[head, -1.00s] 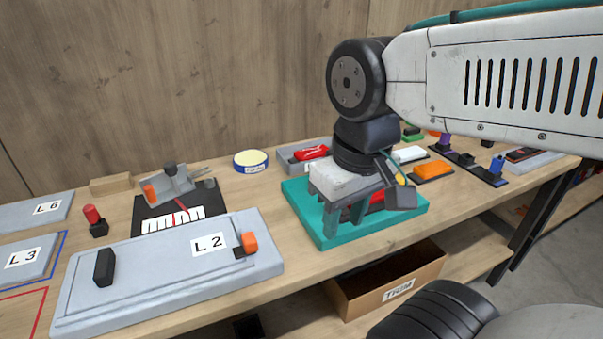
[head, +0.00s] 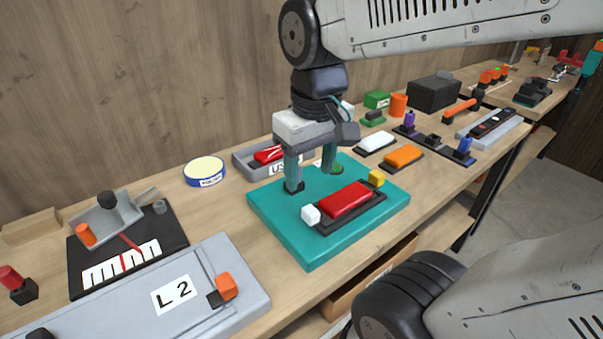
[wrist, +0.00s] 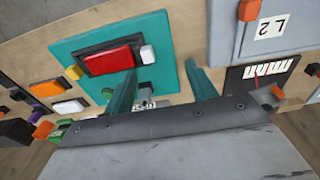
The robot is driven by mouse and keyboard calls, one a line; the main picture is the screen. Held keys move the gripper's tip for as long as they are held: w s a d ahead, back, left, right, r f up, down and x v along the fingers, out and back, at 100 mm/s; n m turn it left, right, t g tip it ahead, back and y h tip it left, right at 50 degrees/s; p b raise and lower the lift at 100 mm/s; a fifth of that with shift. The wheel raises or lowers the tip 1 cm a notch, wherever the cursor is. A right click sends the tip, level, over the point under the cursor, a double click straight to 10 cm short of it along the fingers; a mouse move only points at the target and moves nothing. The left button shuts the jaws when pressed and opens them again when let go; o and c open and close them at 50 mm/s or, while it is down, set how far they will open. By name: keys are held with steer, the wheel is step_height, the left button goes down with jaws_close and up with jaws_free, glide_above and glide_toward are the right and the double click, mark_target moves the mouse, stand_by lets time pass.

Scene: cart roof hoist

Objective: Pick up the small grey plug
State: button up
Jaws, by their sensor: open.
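My gripper (head: 311,178) is open and empty, its two teal-grey fingers pointing down over the back left of a teal board (head: 285,235). In the wrist view the open fingers (wrist: 160,72) show at the board's edge. A small greyish piece (wrist: 146,89) shows between them, too small to identify surely as the plug. In the head view a small black block (head: 293,187) sits at the left fingertip, partly covered; I cannot tell whether they touch.
The teal board carries a red block (head: 346,200), a white cube (head: 311,214), a yellow cube (head: 376,178) and a green button (head: 337,168). A grey tray (head: 243,160) stands behind. The L 2 panel (head: 130,310) lies front left. Bare wood shows between panel and teal board.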

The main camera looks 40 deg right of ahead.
steer(key=shift+g, duration=0.5)
steer(key=w+d+f, duration=0.2)
steer(key=w, duration=0.3)
steer(key=w+d+f, duration=0.2)
steer(key=w+d, duration=0.1)
steer(key=w, duration=0.2)
steer(key=w+d+f, duration=0.2)
steer(key=w+d, duration=0.1)
steer(key=w, duration=0.3)
steer(key=shift+w+d, duration=0.1)
steer(key=shift+d, duration=0.05)
steer(key=f, duration=0.8)
steer(key=shift+w+d, duration=0.1)
steer(key=shift+w, duration=0.15)
steer(key=shift+c, duration=0.3)
jaws_close()
steer(key=shift+r, duration=5.1)
